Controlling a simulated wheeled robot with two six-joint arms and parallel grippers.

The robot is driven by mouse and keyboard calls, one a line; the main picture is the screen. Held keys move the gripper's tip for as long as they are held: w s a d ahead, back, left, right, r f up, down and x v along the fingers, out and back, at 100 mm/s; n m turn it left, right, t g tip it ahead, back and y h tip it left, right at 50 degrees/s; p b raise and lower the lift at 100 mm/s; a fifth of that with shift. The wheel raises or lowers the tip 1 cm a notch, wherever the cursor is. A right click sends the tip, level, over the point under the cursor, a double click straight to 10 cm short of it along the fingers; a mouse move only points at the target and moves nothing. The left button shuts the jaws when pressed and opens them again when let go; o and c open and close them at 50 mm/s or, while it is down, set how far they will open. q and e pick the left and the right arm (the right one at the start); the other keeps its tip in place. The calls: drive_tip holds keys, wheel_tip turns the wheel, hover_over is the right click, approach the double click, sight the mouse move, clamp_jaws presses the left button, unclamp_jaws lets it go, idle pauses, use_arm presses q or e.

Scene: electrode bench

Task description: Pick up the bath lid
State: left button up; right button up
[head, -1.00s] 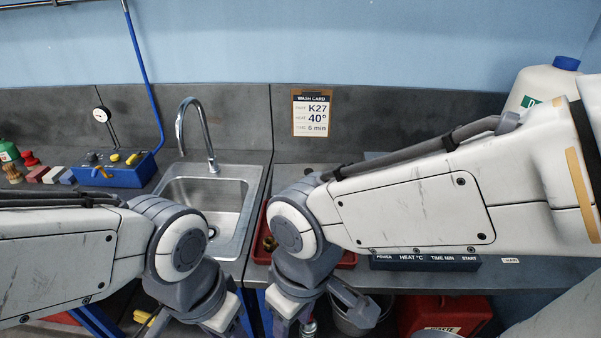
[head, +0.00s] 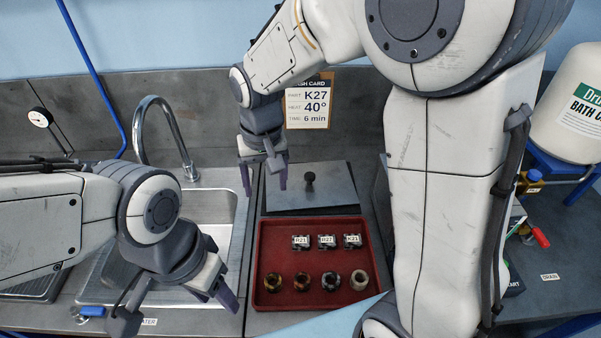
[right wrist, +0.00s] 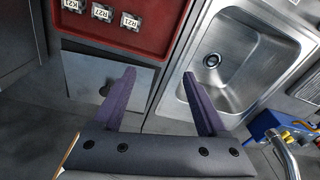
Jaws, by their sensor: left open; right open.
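The bath lid (head: 335,189) is a flat grey plate with a black knob (head: 309,180), lying level behind the red tray. In the right wrist view the lid (right wrist: 85,72) is left of my fingers, its knob partly beside the left finger. My right gripper (head: 263,184) is open and empty, pointing down near the lid's left edge, left of the knob; it also shows in the right wrist view (right wrist: 159,73). My left gripper (head: 178,306) is open and empty over the front of the sink area. My right arm hides what lies right of the lid.
A red tray (head: 262,232) in front of the lid holds tagged blocks and several round parts. A steel sink (head: 228,222) with a tall faucet (head: 150,130) is to the left. A wash card (head: 308,112) hangs on the back wall. A white jug (head: 570,110) stands at right.

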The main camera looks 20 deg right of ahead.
drive_tip(key=w+d+f+m, duration=0.4)
drive_tip(key=w+d, duration=0.4)
drive_tip(key=w, duration=0.2)
drive_tip(key=m+h, duration=0.1)
drive_tip(key=m, duration=0.2)
approach(310, 175)
drive_tip(key=f, duration=0.4)
drive_tip(key=shift+d+f+p, duration=0.2)
drive_tip(key=shift+d+p, duration=0.05)
drive_tip(key=shift+p, duration=0.05)
drive_tip(key=f+p, duration=0.1)
drive_tip(key=f, duration=0.2)
drive_tip(key=f+p, duration=0.1)
drive_tip(key=f, duration=0.1)
drive_tip(key=shift+w+d+f+p, duration=0.1)
drive_tip(key=shift+w+f+p, duration=0.1)
drive_tip(key=shift+w+p, duration=0.1)
drive_tip(key=shift+f, duration=0.25)
drive_tip(key=shift+w+r, duration=0.1)
clamp_jaws()
